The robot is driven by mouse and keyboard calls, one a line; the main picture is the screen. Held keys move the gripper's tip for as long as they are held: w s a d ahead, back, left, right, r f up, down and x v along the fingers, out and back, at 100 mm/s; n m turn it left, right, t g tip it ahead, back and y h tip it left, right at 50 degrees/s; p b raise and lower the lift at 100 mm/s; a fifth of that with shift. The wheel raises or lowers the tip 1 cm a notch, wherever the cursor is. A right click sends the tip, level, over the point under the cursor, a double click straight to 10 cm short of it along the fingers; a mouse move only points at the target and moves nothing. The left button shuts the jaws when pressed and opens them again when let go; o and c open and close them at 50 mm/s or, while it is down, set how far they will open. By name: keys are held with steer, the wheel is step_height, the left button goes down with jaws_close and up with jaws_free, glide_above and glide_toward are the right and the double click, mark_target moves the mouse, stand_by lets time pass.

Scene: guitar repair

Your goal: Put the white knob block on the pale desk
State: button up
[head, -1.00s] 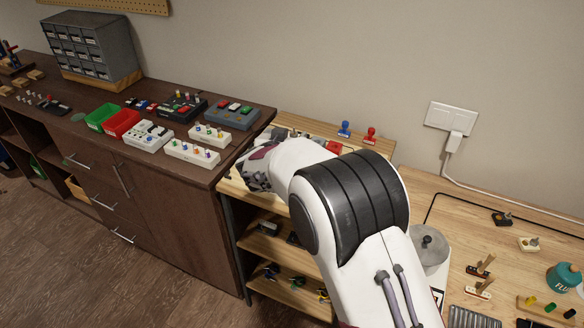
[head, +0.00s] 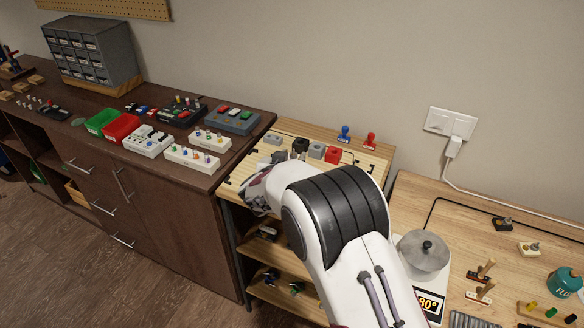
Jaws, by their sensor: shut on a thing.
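My gripper (head: 256,196) is low at the left front edge of the middle shelf unit, mostly hidden behind my wrist and arm. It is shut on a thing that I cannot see. A small cream-white block with a knob (head: 529,248) stands on the pale desk (head: 432,196) at the right, well away from my gripper. Whether the held thing is another white knob block, the view does not show. Larger white blocks with several coloured knobs (head: 192,157) lie on the dark cabinet at the left.
The middle shelf top (head: 350,155) holds grey, black and red blocks (head: 333,155) and two stamps (head: 371,140). A grey pot (head: 424,250) stands by my arm. The desk's back left is clear.

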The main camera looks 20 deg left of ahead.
steer(key=shift+f, duration=1.95)
steer(key=shift+f, duration=0.2)
steer(key=o, duration=1.1)
steer(key=shift+s, duration=0.15)
steer(key=shift+r+v, duration=0.15)
steer(key=shift+v, duration=1.7)
steer(key=shift+r+v, duration=0.15)
steer(key=shift+v, duration=1.75)
steer(key=shift+d+r, duration=0.1)
